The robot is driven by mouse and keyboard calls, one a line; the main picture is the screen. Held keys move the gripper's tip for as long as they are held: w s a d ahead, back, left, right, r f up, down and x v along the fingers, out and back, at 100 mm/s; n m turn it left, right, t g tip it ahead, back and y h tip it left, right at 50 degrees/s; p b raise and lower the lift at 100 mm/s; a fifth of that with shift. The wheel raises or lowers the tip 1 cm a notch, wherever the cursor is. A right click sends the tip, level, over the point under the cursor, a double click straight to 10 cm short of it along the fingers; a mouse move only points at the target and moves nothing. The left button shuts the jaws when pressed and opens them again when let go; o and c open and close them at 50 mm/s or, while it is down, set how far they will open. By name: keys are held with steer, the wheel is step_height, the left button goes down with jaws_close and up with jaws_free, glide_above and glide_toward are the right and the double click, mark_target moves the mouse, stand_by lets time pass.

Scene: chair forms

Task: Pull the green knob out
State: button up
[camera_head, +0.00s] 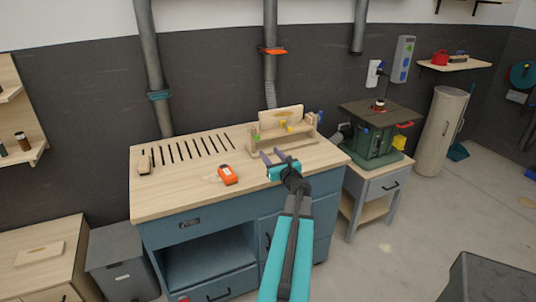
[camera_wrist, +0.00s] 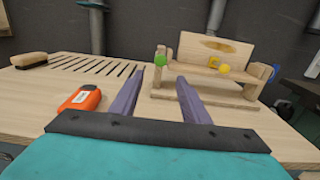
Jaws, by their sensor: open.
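The green knob (camera_wrist: 160,61) is a small round ball on the left end of a wooden bench-like form (camera_wrist: 206,68). In the head view the green knob (camera_head: 257,138) shows at the form's left side, and the form stands at the back right of the workbench. A yellow knob (camera_wrist: 223,69) and a blue knob (camera_wrist: 273,72) are also on the form. My gripper (camera_wrist: 158,80) is open, with two purple fingers pointing at the form. In the head view my gripper (camera_head: 272,156) is above the bench, in front of the form, and nothing is between the fingers.
An orange tape measure (camera_head: 228,175) lies on the workbench (camera_head: 165,200), left of my gripper. A brush (camera_head: 145,163) lies by the slots at the left. A green machine (camera_head: 375,145) on a stand is at the right. The bench front is mostly clear.

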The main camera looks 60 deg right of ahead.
steer(key=shift+s+a, duration=0.4)
steer(key=shift+s, duration=0.15)
stand_by(0.4)
